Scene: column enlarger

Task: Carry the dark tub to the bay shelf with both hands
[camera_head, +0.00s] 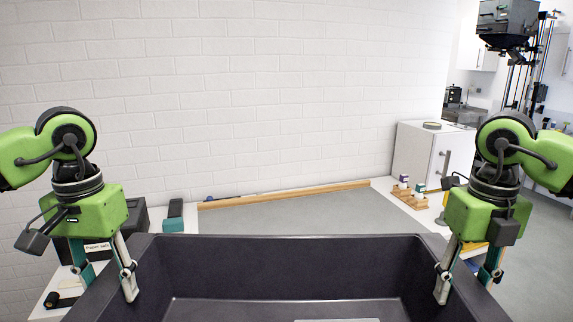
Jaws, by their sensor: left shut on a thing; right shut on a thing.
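The dark tub (290,262) is in the lower middle of the head view, close to me, with its near side cut off by the bottom edge. My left gripper (108,282) is shut on the tub's left wall. My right gripper (462,284) is shut on the tub's right wall. The far rim looks about level. A pale edge of something shows inside the tub at the bottom of the picture; I cannot tell what it is. I cannot make out a bay shelf for certain.
A white-edged grey worktop (300,212) lies beyond the tub, with a wooden strip (290,195) along the brick wall. A dark labelled box (137,218) and a teal block (174,222) stand left. A wooden rack of small bottles (408,197) and a white cabinet (417,160) are right.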

